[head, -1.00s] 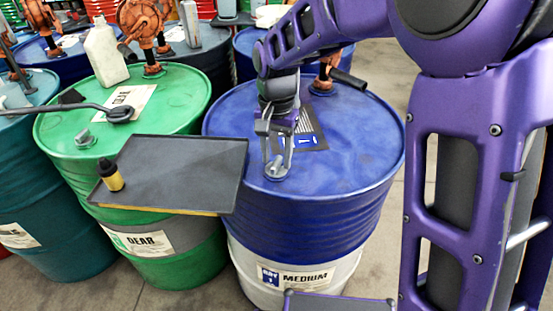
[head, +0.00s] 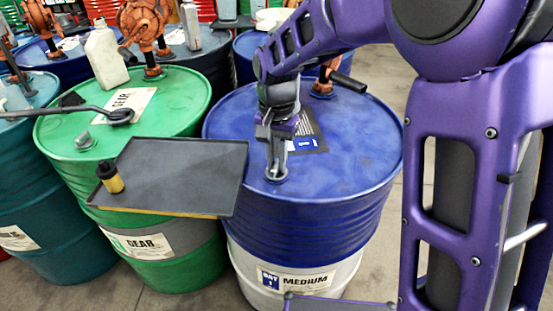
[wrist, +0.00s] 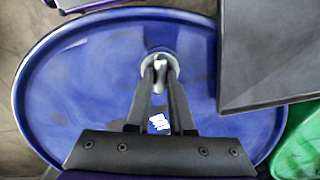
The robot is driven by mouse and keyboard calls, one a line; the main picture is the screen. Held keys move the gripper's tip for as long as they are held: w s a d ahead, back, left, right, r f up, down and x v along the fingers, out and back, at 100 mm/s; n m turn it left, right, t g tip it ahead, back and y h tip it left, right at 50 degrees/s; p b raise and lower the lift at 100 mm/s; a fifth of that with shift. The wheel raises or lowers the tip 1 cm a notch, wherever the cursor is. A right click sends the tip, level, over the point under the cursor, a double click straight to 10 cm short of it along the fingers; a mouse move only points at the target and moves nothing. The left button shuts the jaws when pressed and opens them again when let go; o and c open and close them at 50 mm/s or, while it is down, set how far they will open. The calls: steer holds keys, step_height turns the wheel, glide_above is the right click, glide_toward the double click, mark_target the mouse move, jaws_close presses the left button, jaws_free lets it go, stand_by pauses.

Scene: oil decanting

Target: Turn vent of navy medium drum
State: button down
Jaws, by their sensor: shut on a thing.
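The navy medium drum (head: 330,218) stands right of the green drum, with a white lower band and a "MEDIUM" label; its blue top also shows in the wrist view (wrist: 75,95). The vent is a small grey fitting (wrist: 161,60) on the drum top near the front rim. My gripper (head: 276,172) points down at the vent from above. In the wrist view its two fingers (wrist: 160,82) come together on the vent's raised part. The fingers partly hide the vent in both views.
A dark tray (head: 205,150) overhangs the green drum (head: 180,85) and reaches the navy drum's left side. An orange pump (head: 322,85) stands at the navy drum's back.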

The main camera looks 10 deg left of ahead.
steer(key=shift+r, duration=0.1)
steer(key=n+p, duration=0.2)
steer(key=n, duration=0.1)
steer(key=shift+r+n, duration=0.1)
steer(key=shift+n, duration=0.3)
steer(key=n+p, duration=0.2)
steer(key=n, duration=0.3)
steer(key=shift+a, duration=0.1)
steer(key=n+p, duration=0.2)
steer(key=n, duration=0.3)
steer(key=shift+n+p, duration=1.15)
steer(key=shift+n, duration=0.85)
steer(key=c, duration=0.8)
jaws_free()
